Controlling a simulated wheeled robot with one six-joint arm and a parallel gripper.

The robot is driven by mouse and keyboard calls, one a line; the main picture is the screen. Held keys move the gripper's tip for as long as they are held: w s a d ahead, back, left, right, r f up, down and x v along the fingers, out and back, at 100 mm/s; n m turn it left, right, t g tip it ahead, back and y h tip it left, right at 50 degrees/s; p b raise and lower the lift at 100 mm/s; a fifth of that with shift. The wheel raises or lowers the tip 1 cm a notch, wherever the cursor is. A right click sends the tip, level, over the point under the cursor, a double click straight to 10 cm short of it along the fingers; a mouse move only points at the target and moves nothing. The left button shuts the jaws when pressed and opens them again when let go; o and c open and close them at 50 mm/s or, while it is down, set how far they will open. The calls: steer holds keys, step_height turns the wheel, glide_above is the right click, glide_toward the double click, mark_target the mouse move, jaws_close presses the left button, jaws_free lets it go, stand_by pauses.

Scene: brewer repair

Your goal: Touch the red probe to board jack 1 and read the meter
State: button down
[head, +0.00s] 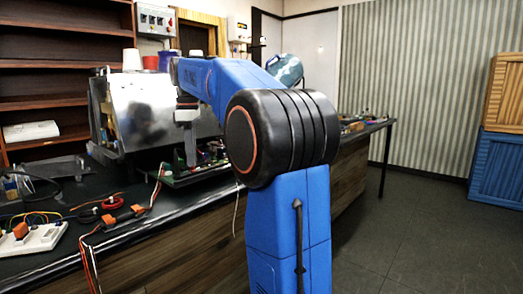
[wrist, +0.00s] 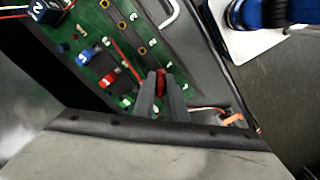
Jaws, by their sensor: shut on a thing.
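My gripper (wrist: 161,92) is shut on the red probe (wrist: 160,80), whose red body shows between the two grey fingers in the wrist view. The probe's tip is hidden or too small to make out. The green board (wrist: 125,38) lies below and beyond the fingers, with several gold-ringed jacks (wrist: 142,51) in a row. I cannot read which is jack 1, nor tell whether the probe touches the board. In the head view my gripper (head: 190,152) points down over the board (head: 205,171). I cannot pick out the meter or any reading.
A shiny metal brewer housing (head: 145,115) stands just behind and left of the board. Blue and red parts (wrist: 109,78) rise from the board.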

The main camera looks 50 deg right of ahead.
steer(key=c, duration=1.7)
jaws_free()
step_height(320, 180, up, 11)
steer(key=shift+f, duration=0.2)
steer(key=shift+r, duration=0.7)
